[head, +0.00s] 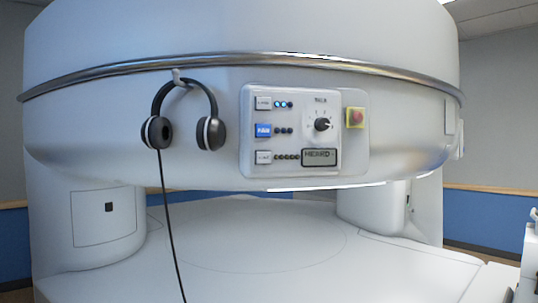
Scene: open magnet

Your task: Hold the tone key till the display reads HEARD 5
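A control panel (351,104) is set in the front of the big white magnet housing. It carries a column of keys: a pale top key (263,103), a blue middle key (263,130) and a pale bottom key (263,157). Their labels are too small to read surely, so I cannot tell which is the tone key. Blue lights show beside the top key; the lights beside the other two look dark. The display (319,157) at the panel's lower right reads HEARD, followed by a mark I cannot read clearly. Neither of my grippers shows in the head view.
Headphones (212,133) hang from a hook left of the panel, their black cable (168,220) running down. A dial (322,125) and a red button (356,117) on yellow are near the display. A pale, partly cut-off object (527,262) stands at the right edge.

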